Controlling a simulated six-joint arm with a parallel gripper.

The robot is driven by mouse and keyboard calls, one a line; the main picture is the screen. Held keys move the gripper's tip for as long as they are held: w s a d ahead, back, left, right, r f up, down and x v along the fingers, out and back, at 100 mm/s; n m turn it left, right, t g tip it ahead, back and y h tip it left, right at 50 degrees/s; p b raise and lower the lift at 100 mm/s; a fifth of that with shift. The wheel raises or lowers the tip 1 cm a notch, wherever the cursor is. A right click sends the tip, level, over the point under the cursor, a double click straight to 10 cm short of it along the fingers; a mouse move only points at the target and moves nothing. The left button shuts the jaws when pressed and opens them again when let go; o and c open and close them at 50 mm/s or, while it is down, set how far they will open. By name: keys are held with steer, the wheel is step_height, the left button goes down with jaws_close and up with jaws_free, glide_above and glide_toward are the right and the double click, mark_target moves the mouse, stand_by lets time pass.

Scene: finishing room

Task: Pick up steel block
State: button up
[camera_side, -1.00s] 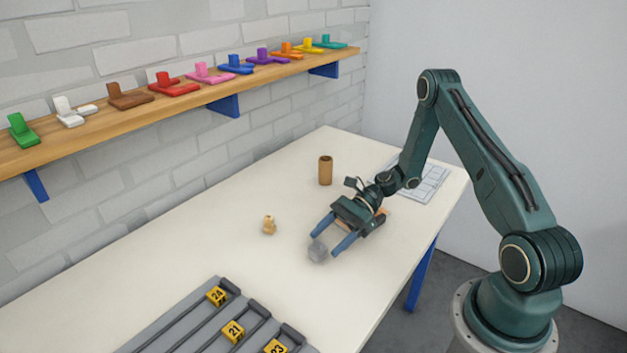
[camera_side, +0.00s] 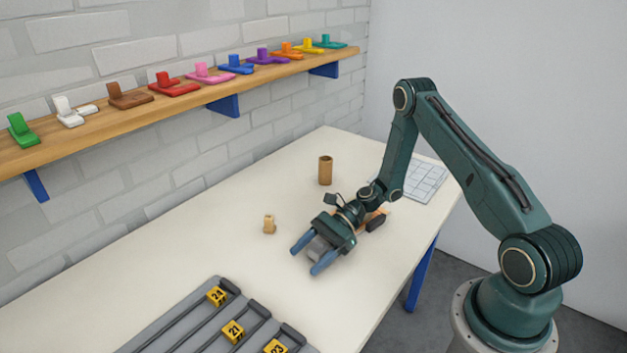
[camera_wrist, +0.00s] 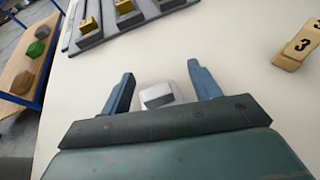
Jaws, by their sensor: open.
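The steel block (camera_side: 317,247) is a small grey block on the white table. In the side view it sits between the two blue fingers of my gripper (camera_side: 307,258), partly hidden by the gripper body. In the wrist view the steel block (camera_wrist: 159,95) shows as a pale grey block between the fingers of my gripper (camera_wrist: 158,78), with a gap on each side. My gripper is open, low over the table, with its fingers on either side of the block.
A grey rack (camera_side: 185,318) with yellow numbered tags stands at the front. A small tan piece (camera_side: 269,225) and a brown cylinder (camera_side: 325,171) stand behind the gripper. A keyboard-like white pad (camera_side: 425,181) lies at the right. A shelf (camera_side: 190,97) holds coloured pieces.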

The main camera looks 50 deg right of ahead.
stand_by(0.5)
steer(key=c, duration=1.2)
steer(key=shift+r, duration=0.1)
step_height(320, 180, up, 20)
steer(key=shift+a, duration=0.1)
stand_by(0.6)
